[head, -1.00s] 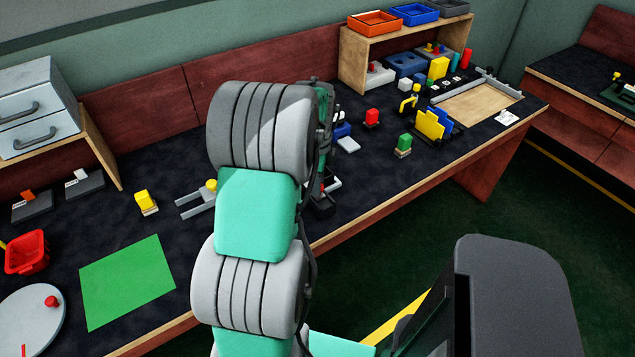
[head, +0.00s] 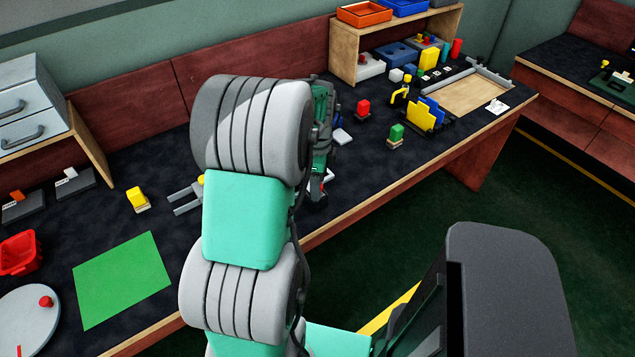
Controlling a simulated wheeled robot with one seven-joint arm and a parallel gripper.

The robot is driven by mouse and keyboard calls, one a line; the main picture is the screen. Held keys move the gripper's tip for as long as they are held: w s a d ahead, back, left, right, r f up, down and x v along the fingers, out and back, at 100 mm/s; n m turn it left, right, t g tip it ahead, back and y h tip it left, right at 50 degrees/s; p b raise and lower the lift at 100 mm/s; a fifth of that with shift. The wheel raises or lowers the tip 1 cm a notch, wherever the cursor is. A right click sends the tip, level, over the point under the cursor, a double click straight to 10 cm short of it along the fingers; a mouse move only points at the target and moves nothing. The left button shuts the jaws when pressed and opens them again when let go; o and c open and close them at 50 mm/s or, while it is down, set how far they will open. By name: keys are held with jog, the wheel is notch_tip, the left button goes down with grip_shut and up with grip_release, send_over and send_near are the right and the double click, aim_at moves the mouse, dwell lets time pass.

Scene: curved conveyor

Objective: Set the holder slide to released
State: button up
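I cannot tell for sure which thing is the holder slide. A grey two-pronged fixture (head: 184,201) lies on the dark bench left of my arm; its yellow knob (head: 201,180) is partly covered by my arm. A yellow handle (head: 402,92) stands farther back on the right, beside a rack with yellow and blue plates (head: 426,116). My gripper (head: 319,188) is mostly hidden behind my arm links, low over the bench near its front edge. Its fingers do not show clearly, nor whether they are open or hold anything.
A yellow block (head: 136,197), green mat (head: 122,279), red bin (head: 19,253) and grey disc (head: 28,318) are on the left. A wooden shelf (head: 343,56) stands at the back.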

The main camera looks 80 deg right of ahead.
notch_tip(320, 180, up, 8)
jog(key=shift+f, duration=0.1)
dwell(0.5)
